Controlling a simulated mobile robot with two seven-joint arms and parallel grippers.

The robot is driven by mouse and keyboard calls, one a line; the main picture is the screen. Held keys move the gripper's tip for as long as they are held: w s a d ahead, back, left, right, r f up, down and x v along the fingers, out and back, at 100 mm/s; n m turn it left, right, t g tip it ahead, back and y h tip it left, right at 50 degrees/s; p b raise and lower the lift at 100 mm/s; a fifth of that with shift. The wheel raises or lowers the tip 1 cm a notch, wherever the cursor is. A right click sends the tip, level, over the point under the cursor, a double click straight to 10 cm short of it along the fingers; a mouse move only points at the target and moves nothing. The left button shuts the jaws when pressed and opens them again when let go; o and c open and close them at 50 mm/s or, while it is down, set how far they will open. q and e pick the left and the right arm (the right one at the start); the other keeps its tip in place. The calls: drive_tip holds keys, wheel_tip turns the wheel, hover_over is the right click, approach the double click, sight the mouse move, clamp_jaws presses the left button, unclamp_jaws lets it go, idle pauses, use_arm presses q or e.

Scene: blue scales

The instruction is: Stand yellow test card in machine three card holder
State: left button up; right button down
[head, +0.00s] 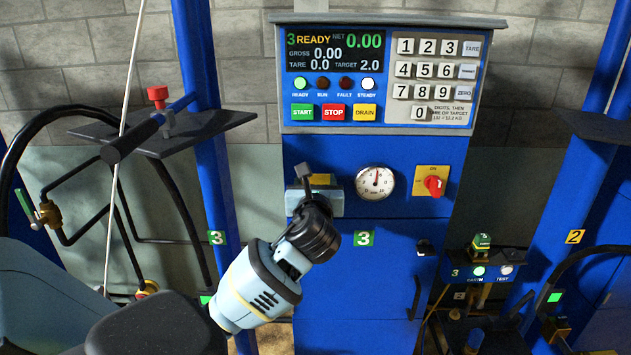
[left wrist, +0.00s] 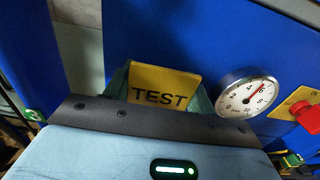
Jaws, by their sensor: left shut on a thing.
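The yellow test card (left wrist: 164,83) stands upright in the left wrist view, its word TEST readable and its lower edge hidden by my gripper body. In the head view only a strip of the card (head: 321,179) shows behind my gripper. The grey card holder (head: 329,201) is on machine three's blue front, and its side walls (left wrist: 118,82) flank the card. I cannot tell how deep the card sits. My left gripper (head: 305,174) is at the holder, shut on the card; its fingertips are mostly hidden. My right gripper is not in view.
A round gauge (head: 375,183) and a red rotary switch (head: 433,185) are right of the holder. The keypad and display panel (head: 384,75) is above.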

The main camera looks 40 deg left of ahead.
use_arm(q)
drive_tip(key=shift+f, duration=0.9)
idle(0.5)
drive_tip(key=o, duration=1.1)
drive_tip(key=shift+s, duration=0.1)
drive_tip(key=v, duration=0.7)
drive_tip(key=shift+s+d, duration=0.2)
drive_tip(key=shift+d, duration=0.05)
